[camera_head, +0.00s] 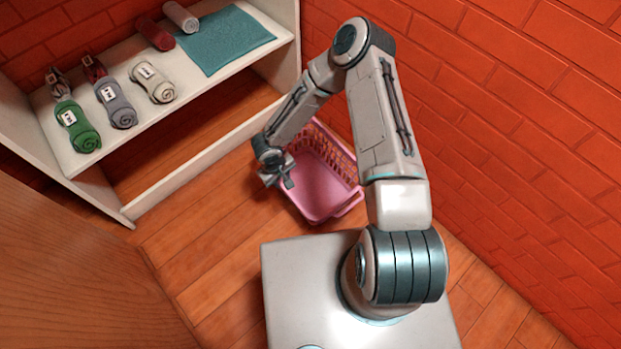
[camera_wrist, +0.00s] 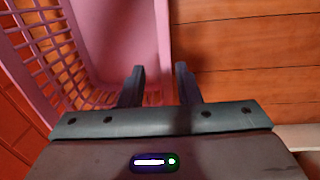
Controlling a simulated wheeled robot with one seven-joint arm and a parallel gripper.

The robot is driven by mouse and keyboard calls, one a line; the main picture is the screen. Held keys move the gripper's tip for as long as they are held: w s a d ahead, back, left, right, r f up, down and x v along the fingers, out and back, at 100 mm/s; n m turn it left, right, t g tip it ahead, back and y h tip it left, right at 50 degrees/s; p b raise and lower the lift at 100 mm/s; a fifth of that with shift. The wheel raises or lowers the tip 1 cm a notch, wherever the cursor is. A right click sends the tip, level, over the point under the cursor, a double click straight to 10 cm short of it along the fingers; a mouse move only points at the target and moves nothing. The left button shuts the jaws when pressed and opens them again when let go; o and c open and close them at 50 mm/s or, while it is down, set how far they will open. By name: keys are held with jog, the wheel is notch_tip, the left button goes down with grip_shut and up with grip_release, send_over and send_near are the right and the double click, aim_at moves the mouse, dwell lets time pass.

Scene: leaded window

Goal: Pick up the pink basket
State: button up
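The pink basket (camera_head: 318,188) stands on the wooden floor between the shelf and the brick wall. It has slatted sides and looks empty. My gripper (camera_head: 285,181) is over the basket's left rim in the head view. In the wrist view the basket (camera_wrist: 118,40) fills the upper left, with its rim edge running between the two fingers. My gripper (camera_wrist: 160,72) is open there, the left finger over the basket side and the right finger over the floor. No contact with the rim can be made out. Part of the basket is hidden behind my arm.
A white shelf (camera_head: 215,82) at the upper left holds several rolled towels and a flat teal towel (camera_head: 222,40). A red brick wall (camera_head: 500,130) is close on the right. A wooden panel (camera_head: 70,275) stands at the lower left. Floor (camera_head: 195,255) left of the basket is clear.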

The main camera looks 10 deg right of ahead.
jog(key=f+b, duration=0.1)
jog(key=f, duration=0.1)
jog(key=f+b, duration=0.1)
jog(key=f, duration=0.2)
jog(key=shift+w+d+f, duration=0.15)
jog(key=shift+w+f, duration=0.05)
grip_shut()
jog(key=shift+r, duration=0.1)
dwell(1.1)
